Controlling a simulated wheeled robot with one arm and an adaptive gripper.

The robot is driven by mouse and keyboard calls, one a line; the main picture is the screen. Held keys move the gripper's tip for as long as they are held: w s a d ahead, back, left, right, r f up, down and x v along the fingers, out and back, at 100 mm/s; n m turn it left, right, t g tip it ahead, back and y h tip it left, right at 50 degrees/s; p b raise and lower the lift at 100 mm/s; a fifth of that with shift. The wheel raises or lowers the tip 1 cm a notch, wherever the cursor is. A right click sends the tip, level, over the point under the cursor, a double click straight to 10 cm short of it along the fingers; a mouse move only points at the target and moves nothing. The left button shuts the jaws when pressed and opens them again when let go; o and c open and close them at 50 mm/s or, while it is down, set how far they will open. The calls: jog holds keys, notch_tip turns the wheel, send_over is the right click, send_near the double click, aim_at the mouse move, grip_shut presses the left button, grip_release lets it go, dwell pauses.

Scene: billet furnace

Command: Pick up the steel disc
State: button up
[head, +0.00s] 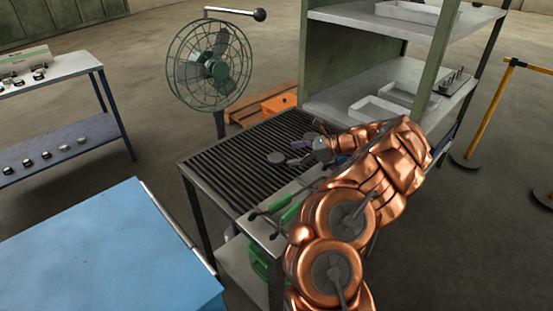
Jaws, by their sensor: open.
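A small grey disc (276,157) lies flat on the dark slatted top of a metal table (235,165). It looks like the steel disc. My gripper (297,152) is open, low over the slats just to the right of the disc. Its fingers point left toward the disc, and I see no contact. My copper-coloured arm reaches in from the lower right and hides the table's right side.
Green-handled tools (285,208) lie on the table's front strip. A caged fan (210,68) stands behind it. A shelf unit (385,75) with trays is at the back right. A blue-topped table (105,255) is at front left, a bench (60,70) at far left.

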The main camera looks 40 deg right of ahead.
aim_at(278, 157)
jog(key=x, duration=0.5)
jog(key=shift+p, duration=0.35)
jog(key=c, duration=1.6)
